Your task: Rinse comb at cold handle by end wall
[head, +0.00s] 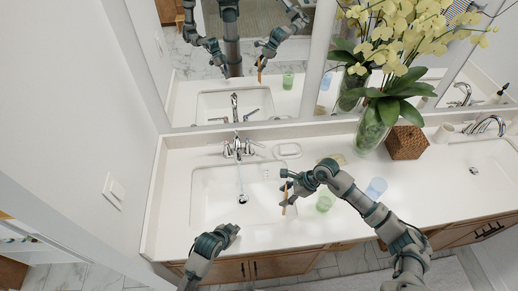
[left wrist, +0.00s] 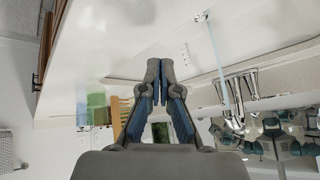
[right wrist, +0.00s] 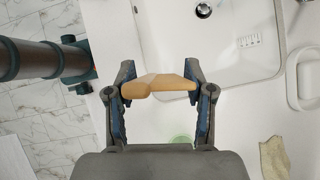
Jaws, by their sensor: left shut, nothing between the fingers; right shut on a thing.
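The tan comb (head: 291,203) is held crosswise by my right gripper (head: 288,188) over the right rim of the left sink (head: 205,190). In the right wrist view the comb (right wrist: 158,84) spans between the two fingers; its teeth cannot be made out. The chrome tap (head: 238,148) stands behind this sink near the left end wall, with a left handle (head: 227,151) and a right handle (head: 256,146). A thin water stream (head: 240,180) falls from it toward the drain. My left gripper (head: 234,229) is shut and empty at the sink's front edge; its fingertips meet in the left wrist view (left wrist: 160,70).
A white soap dish (head: 288,150) sits right of the tap. A green cup (head: 324,202) and a blue cup (head: 376,187) stand right of the comb. A flower vase (head: 370,132) and woven box (head: 406,143) stand behind. The left end wall (head: 70,120) and mirror bound the counter.

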